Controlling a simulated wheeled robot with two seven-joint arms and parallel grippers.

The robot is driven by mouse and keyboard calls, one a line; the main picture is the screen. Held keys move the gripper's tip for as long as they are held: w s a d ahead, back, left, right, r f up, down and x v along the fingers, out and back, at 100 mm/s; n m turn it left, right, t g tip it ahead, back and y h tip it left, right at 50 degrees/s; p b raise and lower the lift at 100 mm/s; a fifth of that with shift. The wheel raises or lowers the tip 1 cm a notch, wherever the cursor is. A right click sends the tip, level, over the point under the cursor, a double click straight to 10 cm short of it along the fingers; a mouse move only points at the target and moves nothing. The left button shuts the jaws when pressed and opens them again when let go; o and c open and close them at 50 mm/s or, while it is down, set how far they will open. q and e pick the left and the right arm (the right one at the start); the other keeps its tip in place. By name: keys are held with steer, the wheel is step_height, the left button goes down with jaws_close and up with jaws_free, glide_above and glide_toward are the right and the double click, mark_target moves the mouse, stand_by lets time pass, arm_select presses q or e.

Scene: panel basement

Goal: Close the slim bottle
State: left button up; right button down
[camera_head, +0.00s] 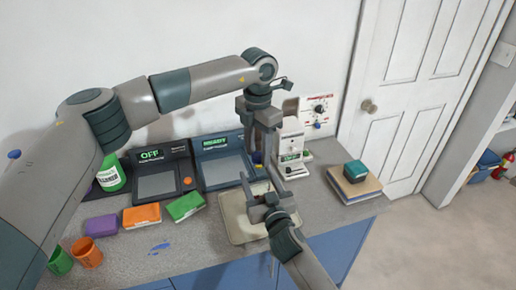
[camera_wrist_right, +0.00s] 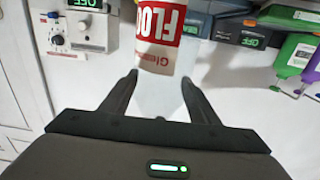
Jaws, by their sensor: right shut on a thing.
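The slim bottle (camera_wrist_right: 161,40) shows in the right wrist view, pale with a white label carrying red lettering and a red block. It is between the two fingers of my right gripper (camera_wrist_right: 164,78), which is shut on it. In the head view my right gripper (camera_head: 257,170) comes up from below over the counter. My left gripper (camera_head: 261,150) points down just above it, close to its fingertips. The bottle is not clear there, and I cannot tell whether the left jaws hold anything.
A beige mat (camera_head: 235,222) lies below the grippers. Behind are two dark panel devices, OFF (camera_head: 155,181) and another (camera_head: 222,170), and a white device (camera_head: 291,145). Colored boxes (camera_head: 184,206), orange and green cups, and a green container stand left. Books (camera_head: 354,188) lie right.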

arm_select(q)
jaws_close()
steer(key=shift+o, duration=1.1)
jaws_free()
steer(key=shift+r, duration=0.15)
step_height(320, 180, up, 12)
arm_select(e)
steer(key=c, duration=0.6)
jaws_free()
